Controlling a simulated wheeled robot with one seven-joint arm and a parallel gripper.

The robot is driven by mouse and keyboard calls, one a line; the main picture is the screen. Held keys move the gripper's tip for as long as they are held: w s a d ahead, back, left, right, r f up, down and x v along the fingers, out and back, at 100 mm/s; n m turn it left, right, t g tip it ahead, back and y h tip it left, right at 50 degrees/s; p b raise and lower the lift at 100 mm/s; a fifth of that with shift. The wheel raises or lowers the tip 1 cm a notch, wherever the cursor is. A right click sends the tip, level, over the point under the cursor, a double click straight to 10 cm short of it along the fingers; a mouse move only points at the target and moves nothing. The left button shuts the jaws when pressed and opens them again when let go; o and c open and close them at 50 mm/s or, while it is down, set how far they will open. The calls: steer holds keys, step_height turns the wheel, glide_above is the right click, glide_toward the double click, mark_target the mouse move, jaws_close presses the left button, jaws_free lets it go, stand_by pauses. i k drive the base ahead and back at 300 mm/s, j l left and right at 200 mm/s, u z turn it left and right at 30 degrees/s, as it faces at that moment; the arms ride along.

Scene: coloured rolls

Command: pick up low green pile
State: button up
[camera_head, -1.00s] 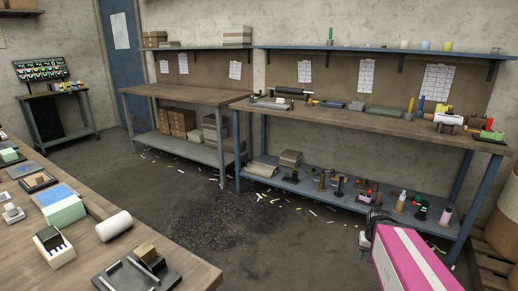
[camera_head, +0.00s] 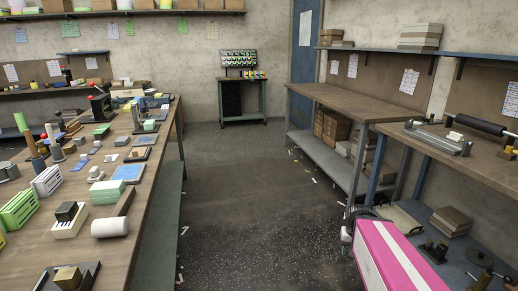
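Several green things lie on the long wooden table at left, and I cannot tell for sure which is the low green pile. A pale green block (camera_head: 106,193) sits beside a blue-topped piece (camera_head: 130,172). A taller bright green stack with pale bands (camera_head: 17,209) stands at the left edge. Smaller green pieces lie farther back, one (camera_head: 102,130) near a dark upright tool. My pink arm with a white stripe shows at the lower right, away from that table. My gripper's fingers cannot be made out.
The left table (camera_head: 148,202) also holds a white roll (camera_head: 110,227), a white block with a black top (camera_head: 70,217) and a dark fixture (camera_head: 70,280). Open floor (camera_head: 245,190) lies between it and the right benches (camera_head: 365,100). A small stand (camera_head: 243,103) is at the back.

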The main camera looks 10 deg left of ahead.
mark_target(148, 125)
steer(key=i+u, duration=0.3)
steer(key=u, duration=0.2)
steer(key=i+l+u, duration=0.15)
steer(key=u, duration=0.35)
steer(key=i+l+u, duration=0.3)
steer(key=u, duration=0.2)
steer(key=i+l+u, duration=0.2)
steer(key=u, duration=0.3)
steer(key=l, duration=0.1)
